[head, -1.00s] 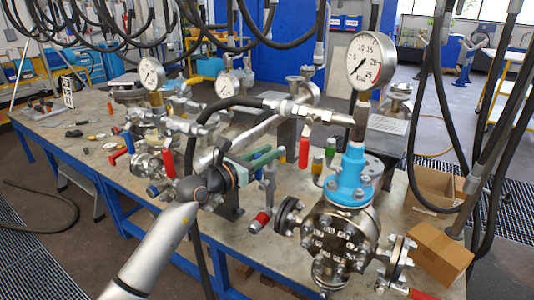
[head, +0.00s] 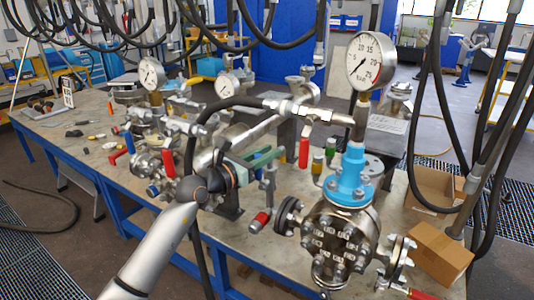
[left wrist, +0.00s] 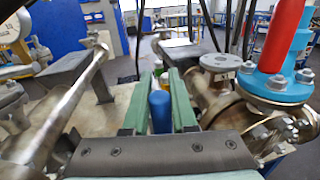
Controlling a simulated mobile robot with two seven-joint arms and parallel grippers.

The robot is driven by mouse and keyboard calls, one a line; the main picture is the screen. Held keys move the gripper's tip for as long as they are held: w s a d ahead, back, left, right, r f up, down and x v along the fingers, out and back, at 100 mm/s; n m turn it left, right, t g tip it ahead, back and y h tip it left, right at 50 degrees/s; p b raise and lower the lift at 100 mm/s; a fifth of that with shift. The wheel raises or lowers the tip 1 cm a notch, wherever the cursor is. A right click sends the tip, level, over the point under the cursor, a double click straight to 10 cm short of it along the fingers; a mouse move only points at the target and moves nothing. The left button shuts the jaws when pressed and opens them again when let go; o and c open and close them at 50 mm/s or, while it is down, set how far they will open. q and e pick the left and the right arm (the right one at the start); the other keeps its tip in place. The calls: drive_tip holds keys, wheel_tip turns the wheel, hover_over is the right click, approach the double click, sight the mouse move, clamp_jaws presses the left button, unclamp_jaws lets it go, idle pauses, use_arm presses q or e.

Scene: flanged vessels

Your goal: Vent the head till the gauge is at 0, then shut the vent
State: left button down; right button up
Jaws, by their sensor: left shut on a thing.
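The flanged vessel (head: 340,240) with a bright blue neck (head: 352,180) stands at the right end of the bench. A round white gauge (head: 370,60) rises above it. Its needle points to the lower left of the dial, but the exact reading is too small to tell. A red lever (head: 304,152) hangs from the pipe fitting beside the neck. My left gripper (head: 262,157) is left of the vessel. In the left wrist view its green fingers (left wrist: 160,115) are shut on a blue handle (left wrist: 160,108). The handle is hidden in the head view. My right gripper is out of view.
A black hose (head: 192,140) loops down behind my left wrist. More vessels with gauges (head: 152,72) stand farther left on the bench (head: 60,122). Cardboard boxes (head: 440,252) sit to the right of the vessel. Black hoses hang at the right and overhead.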

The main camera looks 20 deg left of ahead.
use_arm(q)
drive_tip(key=shift+a, duration=0.1)
idle(0.3)
drive_tip(key=w+a+f+n+t+y, duration=0.1)
drive_tip(key=a+f+n, duration=0.3)
drive_tip(key=n, duration=0.6)
drive_tip(key=w+a+f+n+t+y+b, duration=0.1)
drive_tip(key=a+f+n, duration=0.4)
drive_tip(key=n, duration=0.5)
drive_tip(key=shift+w+a+t+y, duration=0.2)
drive_tip(key=shift+w+t+y, duration=0.1)
drive_tip(key=shift+t, duration=0.4)
drive_tip(key=c, duration=0.7)
unclamp_jaws()
